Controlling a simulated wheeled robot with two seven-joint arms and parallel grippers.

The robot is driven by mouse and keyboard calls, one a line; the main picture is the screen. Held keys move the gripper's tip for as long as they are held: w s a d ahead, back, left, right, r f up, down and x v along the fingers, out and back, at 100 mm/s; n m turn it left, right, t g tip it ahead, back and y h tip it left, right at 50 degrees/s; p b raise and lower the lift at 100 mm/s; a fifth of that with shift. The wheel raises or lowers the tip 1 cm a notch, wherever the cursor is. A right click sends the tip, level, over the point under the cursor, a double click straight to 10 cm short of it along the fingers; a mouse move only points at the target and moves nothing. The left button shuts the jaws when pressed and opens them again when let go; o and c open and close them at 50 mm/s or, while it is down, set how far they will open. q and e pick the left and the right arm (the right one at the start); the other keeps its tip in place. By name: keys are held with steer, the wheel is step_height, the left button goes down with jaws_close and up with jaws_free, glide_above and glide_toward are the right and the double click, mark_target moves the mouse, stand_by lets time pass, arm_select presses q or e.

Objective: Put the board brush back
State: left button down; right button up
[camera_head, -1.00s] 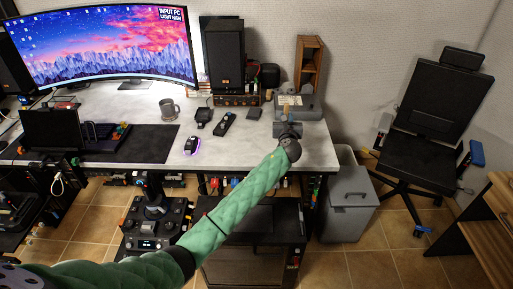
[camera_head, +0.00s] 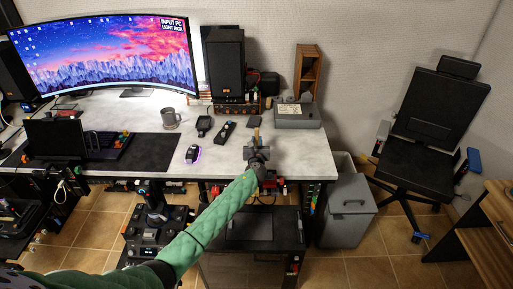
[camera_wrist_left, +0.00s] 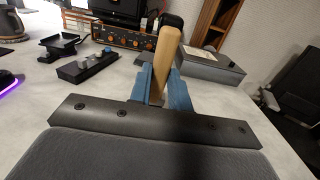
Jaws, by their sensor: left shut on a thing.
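My left gripper (camera_head: 257,148) is over the front part of the grey desk, right of the middle. It is shut on the board brush, whose light wooden handle (camera_head: 256,134) sticks up past the fingertips. In the left wrist view the wooden handle (camera_wrist_left: 166,55) stands nearly upright, leaning a little right, between the blue fingers (camera_wrist_left: 162,92). The brush's lower end is hidden by the gripper, and I cannot tell whether it touches the desk. My right gripper is not in view.
A grey box (camera_head: 298,120) with a pale label stands at the desk's back right, before a wooden rack (camera_head: 307,70). The desk's front right is bare.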

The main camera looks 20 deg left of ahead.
arm_select(q)
steer(key=shift+f+p, duration=0.3)
steer(key=shift+f, duration=1.7)
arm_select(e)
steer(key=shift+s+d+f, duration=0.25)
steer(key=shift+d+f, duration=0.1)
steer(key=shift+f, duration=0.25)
arm_select(q)
steer(key=shift+f, duration=0.1)
steer(key=c, duration=1.3)
jaws_free()
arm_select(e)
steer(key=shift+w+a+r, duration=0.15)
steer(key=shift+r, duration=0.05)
arm_select(q)
steer(key=shift+s, duration=0.2)
steer(key=b+v, duration=0.2)
steer(key=v, duration=0.9)
steer(key=shift+s, duration=0.25)
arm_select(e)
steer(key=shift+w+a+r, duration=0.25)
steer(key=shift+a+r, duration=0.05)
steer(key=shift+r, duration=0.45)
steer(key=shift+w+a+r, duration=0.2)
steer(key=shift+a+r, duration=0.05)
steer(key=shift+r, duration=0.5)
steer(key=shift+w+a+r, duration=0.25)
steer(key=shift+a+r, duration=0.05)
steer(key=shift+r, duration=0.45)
